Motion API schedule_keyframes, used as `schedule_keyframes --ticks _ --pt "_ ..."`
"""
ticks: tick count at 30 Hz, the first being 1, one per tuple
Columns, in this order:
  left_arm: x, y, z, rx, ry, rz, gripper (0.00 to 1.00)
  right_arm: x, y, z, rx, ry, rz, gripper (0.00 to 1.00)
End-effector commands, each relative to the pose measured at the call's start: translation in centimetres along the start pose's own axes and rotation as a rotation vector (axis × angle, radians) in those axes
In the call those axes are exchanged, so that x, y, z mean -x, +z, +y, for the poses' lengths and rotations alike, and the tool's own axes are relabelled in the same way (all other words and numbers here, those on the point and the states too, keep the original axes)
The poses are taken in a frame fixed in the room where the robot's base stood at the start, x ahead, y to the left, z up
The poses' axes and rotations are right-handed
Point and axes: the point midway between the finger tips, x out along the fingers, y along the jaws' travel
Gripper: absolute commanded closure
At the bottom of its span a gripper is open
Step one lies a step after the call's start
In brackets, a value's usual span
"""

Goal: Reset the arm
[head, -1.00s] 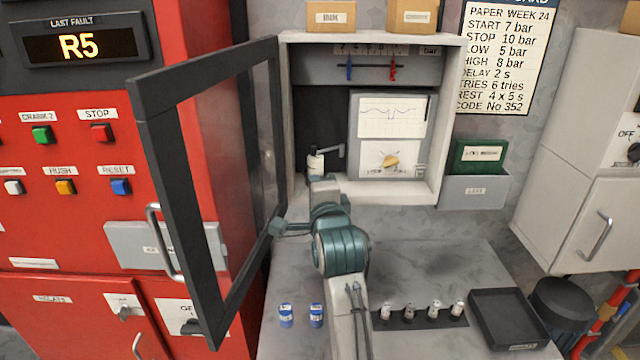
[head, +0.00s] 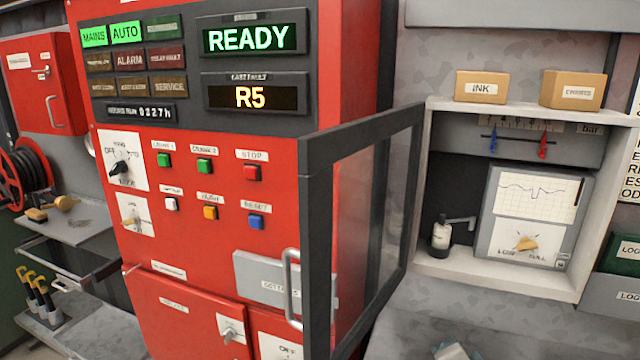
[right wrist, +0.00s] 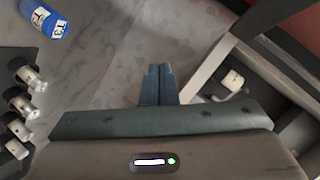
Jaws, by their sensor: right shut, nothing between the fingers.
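My right gripper (right wrist: 158,84) shows in the right wrist view with its two blue-grey fingers together and nothing between them. It is over the grey marbled worktop (right wrist: 115,65). In the head view only a small pale and teal piece of my right arm (head: 452,351) shows at the bottom edge. My left gripper is in neither view.
The black-framed glass door (head: 317,230) stands open in front of the red control panel (head: 210,280), whose display (head: 250,38) reads READY. In the right wrist view, a blue jar (right wrist: 45,18) and several small capped cylinders (right wrist: 22,103) lie left of my gripper.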

Motion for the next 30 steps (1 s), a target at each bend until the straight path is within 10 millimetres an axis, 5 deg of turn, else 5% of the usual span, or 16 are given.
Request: schedule_keyframes --ticks 3,9,22,30 --pt "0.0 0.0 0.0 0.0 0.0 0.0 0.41 2.4 3.2 7.6 0.281 0.144 -0.136 1.0" --pt "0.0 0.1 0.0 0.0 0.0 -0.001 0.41 7.8 7.0 17.0 0.688 0.281 -0.397 1.0" --pt "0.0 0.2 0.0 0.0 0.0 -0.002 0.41 17.8 10.3 27.1 1.178 0.325 -0.837 1.0" --pt "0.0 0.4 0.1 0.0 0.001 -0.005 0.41 12.3 13.6 32.2 1.159 0.344 -0.849 1.0"
